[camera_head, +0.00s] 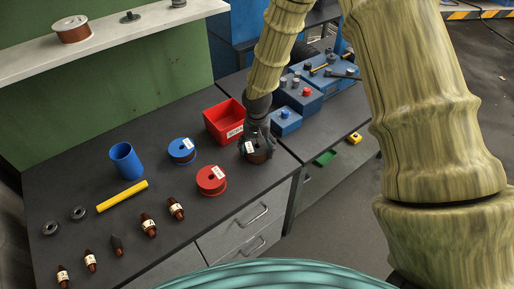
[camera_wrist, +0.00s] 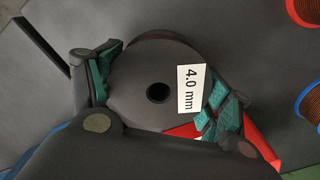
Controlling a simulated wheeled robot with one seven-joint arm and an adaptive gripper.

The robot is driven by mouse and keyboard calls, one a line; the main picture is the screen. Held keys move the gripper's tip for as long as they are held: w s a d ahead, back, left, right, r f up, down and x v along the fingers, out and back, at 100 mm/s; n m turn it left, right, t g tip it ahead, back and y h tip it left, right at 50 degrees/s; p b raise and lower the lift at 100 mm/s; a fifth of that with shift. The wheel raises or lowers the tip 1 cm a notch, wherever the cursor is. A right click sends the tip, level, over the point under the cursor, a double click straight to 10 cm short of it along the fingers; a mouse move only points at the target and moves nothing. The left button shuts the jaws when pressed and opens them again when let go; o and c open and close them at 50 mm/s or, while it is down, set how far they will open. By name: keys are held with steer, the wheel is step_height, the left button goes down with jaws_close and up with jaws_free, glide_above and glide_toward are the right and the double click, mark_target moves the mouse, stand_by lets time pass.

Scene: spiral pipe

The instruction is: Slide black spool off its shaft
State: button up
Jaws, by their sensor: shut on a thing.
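The black spool (camera_wrist: 145,95) carries a white "4.0 mm" label. In the wrist view it fills the middle, seen flange-on, with a dark round centre hole. My gripper (camera_wrist: 160,78) is shut on it, with green-padded fingers against its left and right rims. In the head view the spool (camera_head: 257,156) sits under my gripper (camera_head: 258,143) at the right part of the dark table, in front of the red bin. Brown winding shows below its top flange. No shaft shows in the hole. I cannot tell whether the spool touches the table.
The red bin (camera_head: 222,118) stands just behind. A red spool (camera_head: 211,181) and a blue spool (camera_head: 182,150) stand to the left. Farther left are a blue cup (camera_head: 125,160), a yellow bar (camera_head: 122,196) and several brown parts. Blue boxes (camera_head: 300,95) stand behind right.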

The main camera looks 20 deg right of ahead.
steer(key=o, duration=1)
steer(key=shift+o, duration=0.2)
steer(key=shift+f, duration=0.1)
step_height(320, 180, up, 12)
stand_by(0.5)
